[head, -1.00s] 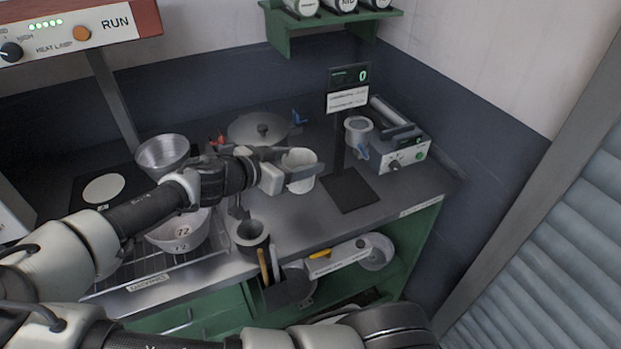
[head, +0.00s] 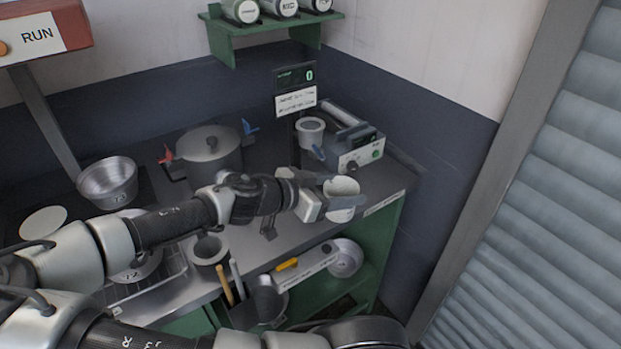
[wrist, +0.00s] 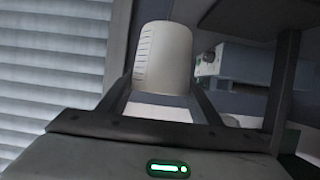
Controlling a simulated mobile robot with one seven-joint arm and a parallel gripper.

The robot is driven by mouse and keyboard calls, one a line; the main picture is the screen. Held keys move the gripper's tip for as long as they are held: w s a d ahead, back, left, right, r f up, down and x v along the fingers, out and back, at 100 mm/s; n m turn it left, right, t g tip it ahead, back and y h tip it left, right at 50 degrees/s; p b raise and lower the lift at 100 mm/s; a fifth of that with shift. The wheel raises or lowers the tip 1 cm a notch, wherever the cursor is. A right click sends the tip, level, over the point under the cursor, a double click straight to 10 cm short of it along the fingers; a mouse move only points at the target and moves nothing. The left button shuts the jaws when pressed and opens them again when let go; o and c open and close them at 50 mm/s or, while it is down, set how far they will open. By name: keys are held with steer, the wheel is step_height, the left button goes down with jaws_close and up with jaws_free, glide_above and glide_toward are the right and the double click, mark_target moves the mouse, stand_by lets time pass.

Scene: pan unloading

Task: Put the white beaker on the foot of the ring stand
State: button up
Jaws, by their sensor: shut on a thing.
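The white beaker (head: 341,187) is held between the fingers of my gripper (head: 343,202), in the air near the counter's right front edge. The wrist view shows the beaker (wrist: 163,58), with dark graduation marks, between both fingers (wrist: 160,100).
A lidded pot (head: 209,147) with red and blue clips and a metal bowl (head: 107,182) are left. A dark cup (head: 208,250) is near the front edge. A shutter (head: 560,170) is right.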

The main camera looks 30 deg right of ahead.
steer(key=shift+w+f, duration=0.65)
steer(key=shift+w, duration=1.4)
steer(key=shift+w+f, duration=0.65)
steer(key=shift+w, duration=1.35)
steer(key=shift+w+f, duration=0.65)
steer(key=shift+w, duration=1.4)
steer(key=o, duration=0.9)
steer(key=shift+c, duration=0.2)
steer(key=shift+r, duration=0.1)
